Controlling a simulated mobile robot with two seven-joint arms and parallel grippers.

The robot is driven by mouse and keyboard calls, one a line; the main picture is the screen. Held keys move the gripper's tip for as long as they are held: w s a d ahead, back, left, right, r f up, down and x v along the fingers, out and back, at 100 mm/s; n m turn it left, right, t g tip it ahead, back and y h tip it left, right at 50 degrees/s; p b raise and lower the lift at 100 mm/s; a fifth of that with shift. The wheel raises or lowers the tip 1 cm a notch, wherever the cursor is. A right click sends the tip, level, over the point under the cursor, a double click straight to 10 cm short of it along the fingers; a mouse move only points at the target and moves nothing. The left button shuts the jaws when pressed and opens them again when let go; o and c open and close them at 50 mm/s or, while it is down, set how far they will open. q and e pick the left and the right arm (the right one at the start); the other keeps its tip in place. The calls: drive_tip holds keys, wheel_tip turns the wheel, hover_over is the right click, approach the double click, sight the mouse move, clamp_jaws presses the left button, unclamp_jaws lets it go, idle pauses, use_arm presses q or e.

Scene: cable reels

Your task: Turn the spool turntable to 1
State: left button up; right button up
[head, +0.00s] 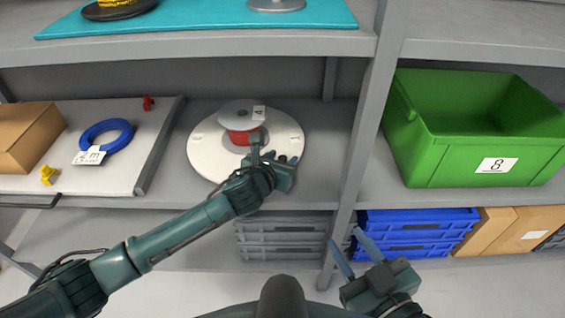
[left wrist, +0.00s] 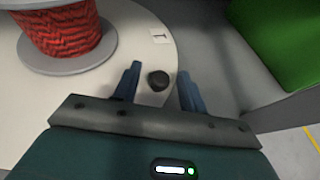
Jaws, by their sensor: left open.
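The turntable (head: 205,152) is a round white disc on the middle shelf. A spool (head: 240,113) with red cable and grey flanges stands on it. In the left wrist view a tag reading 1 (left wrist: 161,36) lies near the turntable's edge, beyond a small dark knob (left wrist: 158,80). My left gripper (left wrist: 158,82) is open, with the knob between its fingers; I cannot tell whether they touch it. My right gripper (head: 346,250) is open and empty, low in front of the shelf.
A shelf post (head: 360,125) separates the turntable from a green bin (head: 440,140) marked 8. At left a tray (head: 150,165) holds a blue cable ring (head: 107,124). The upper shelf (head: 200,47) hangs above. Grey and blue crates stand below.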

use_arm(q)
drive_tip(key=shift+w+d+f, duration=0.15)
drive_tip(key=shift+w+d, duration=0.05)
drive_tip(key=shift+w, duration=0.25)
clamp_jaws()
idle(0.4)
